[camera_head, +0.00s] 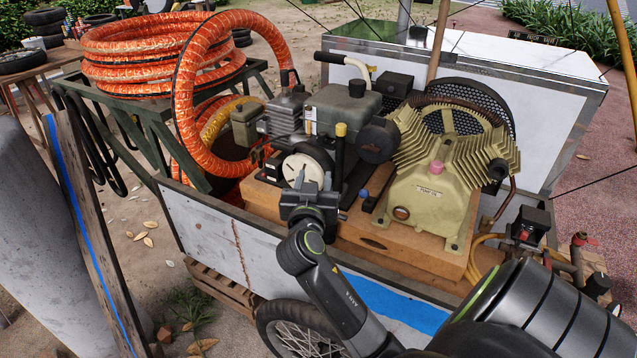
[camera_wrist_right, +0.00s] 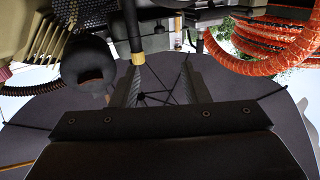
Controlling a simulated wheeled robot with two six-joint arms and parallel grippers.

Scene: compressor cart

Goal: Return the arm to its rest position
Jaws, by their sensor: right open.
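My right arm reaches up from the bottom of the head view. Its right gripper (camera_head: 309,182) is over the near side of the cart, in front of the engine's round white disc (camera_head: 303,171). In the wrist view the right gripper (camera_wrist_right: 158,80) has its two fingers apart, with nothing held between them. A black lever with a yellow cap (camera_head: 341,131) stands just right of the gripper in the head view. In the wrist view its yellow tip (camera_wrist_right: 138,59) shows beyond the gap between the fingers. My left gripper is not in view.
The engine (camera_head: 345,107) and the beige compressor pump (camera_head: 435,190) crowd the cart bed. An orange hose coil (camera_head: 150,45) sits on a green rack at left, one loop hanging near the engine. The cart's near wall (camera_head: 215,225) and wheel (camera_head: 300,330) lie beside my arm.

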